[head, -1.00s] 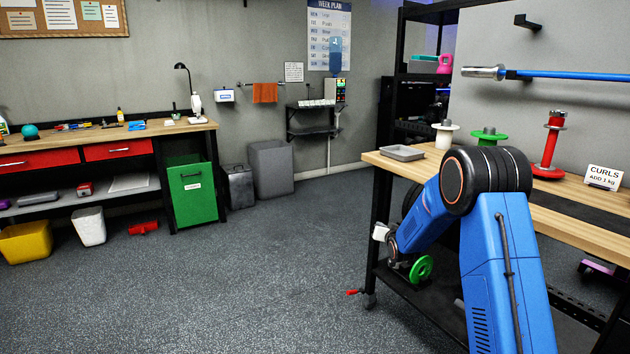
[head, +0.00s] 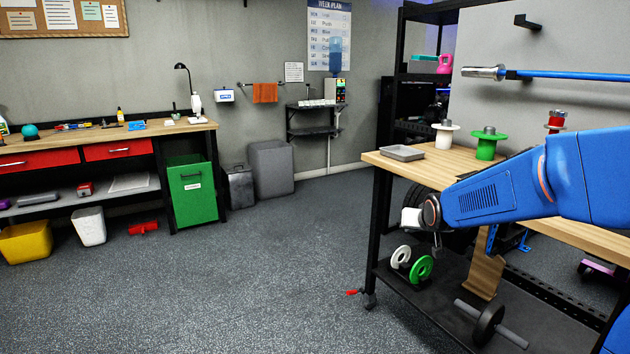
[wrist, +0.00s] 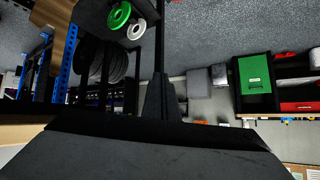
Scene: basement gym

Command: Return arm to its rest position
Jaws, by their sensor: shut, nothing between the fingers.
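My blue arm (head: 500,195) reaches in from the right, across the front of the wooden bench (head: 385,165). Its wrist end is at the bench's left front corner, below the top and above the lower shelf. My gripper (wrist: 159,50) shows in the wrist view as a narrow dark shape in the middle, shut and empty. In the head view it is small and mostly hidden by the wrist. It appears clear of the plates on the shelf.
A grey tray (head: 402,153), a white spool (head: 445,135) and a green spool (head: 487,145) stand on the bench. A green plate (head: 421,269), a white plate (head: 401,256) and a dumbbell (head: 490,325) are on the lower shelf. The floor (head: 240,270) to the left is clear.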

